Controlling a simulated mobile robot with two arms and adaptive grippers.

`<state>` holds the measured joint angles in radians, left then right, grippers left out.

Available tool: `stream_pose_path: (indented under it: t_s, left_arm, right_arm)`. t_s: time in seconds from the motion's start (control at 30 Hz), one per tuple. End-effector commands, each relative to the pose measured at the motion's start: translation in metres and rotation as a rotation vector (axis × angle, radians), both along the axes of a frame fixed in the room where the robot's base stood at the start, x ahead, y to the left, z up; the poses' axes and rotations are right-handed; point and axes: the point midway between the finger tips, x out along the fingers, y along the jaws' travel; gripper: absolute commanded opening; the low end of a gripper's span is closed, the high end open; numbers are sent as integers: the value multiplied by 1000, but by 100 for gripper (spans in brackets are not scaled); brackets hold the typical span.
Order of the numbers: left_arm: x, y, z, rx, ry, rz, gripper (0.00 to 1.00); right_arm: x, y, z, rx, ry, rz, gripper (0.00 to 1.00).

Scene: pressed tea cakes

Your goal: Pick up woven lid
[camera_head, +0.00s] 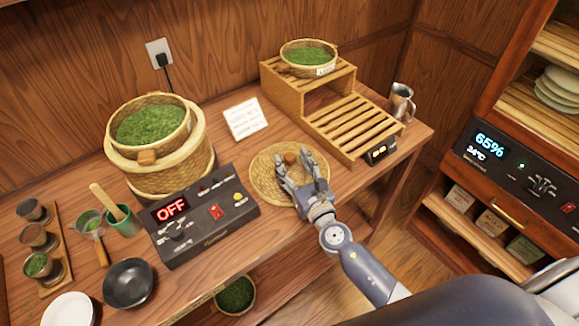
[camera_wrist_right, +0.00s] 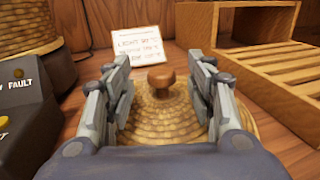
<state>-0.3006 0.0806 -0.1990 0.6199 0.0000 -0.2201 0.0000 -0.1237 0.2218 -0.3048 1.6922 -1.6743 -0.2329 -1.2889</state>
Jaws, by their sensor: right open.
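The woven lid (camera_head: 262,180) is a round, flat straw disc with a brown wooden knob (camera_head: 290,159) in its middle. It lies on the wooden table between the control box and the slatted stand. My right gripper (camera_head: 298,172) is open, low over the lid, with its fingers pointing toward the knob. In the right wrist view, the knob (camera_wrist_right: 160,79) stands between and just beyond the two spread fingers, with visible gaps on both sides. The woven lid (camera_wrist_right: 155,125) fills the space below it. My left gripper is not in view.
A bamboo steamer (camera_head: 160,160) with green tea stands at left, behind the control box (camera_head: 205,215) reading OFF. A slatted wooden stand (camera_head: 350,125) is close on the right. A white card (camera_head: 245,118) stands behind the lid. A metal pitcher (camera_head: 400,102) is at the back right.

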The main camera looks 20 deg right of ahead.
Motion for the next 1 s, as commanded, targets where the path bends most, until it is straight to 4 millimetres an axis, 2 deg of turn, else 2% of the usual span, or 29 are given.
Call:
stream_pose_path:
  t_s: [0.1, 0.2, 0.47, 0.5, 0.7, 0.73, 1.0]
  left_arm:
    - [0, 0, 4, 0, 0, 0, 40]
    - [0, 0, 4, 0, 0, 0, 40]
    - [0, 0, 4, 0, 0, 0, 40]
    - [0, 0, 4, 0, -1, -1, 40]
    - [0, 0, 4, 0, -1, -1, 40]
    - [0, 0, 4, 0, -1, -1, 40]
    - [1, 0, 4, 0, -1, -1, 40]
  right_arm:
    - [17, 0, 2, 1, -1, -1, 51]
    - [25, 1, 2, 1, -1, -1, 51]
    - [28, 2, 1, 2, 0, 0, 51]
    - [28, 2, 1, 2, 0, 0, 48]
    - [28, 1, 1, 1, 0, -1, 3]
    - [28, 1, 1, 1, 0, -1, 0]
    - [28, 1, 2, 1, -1, -1, 0]
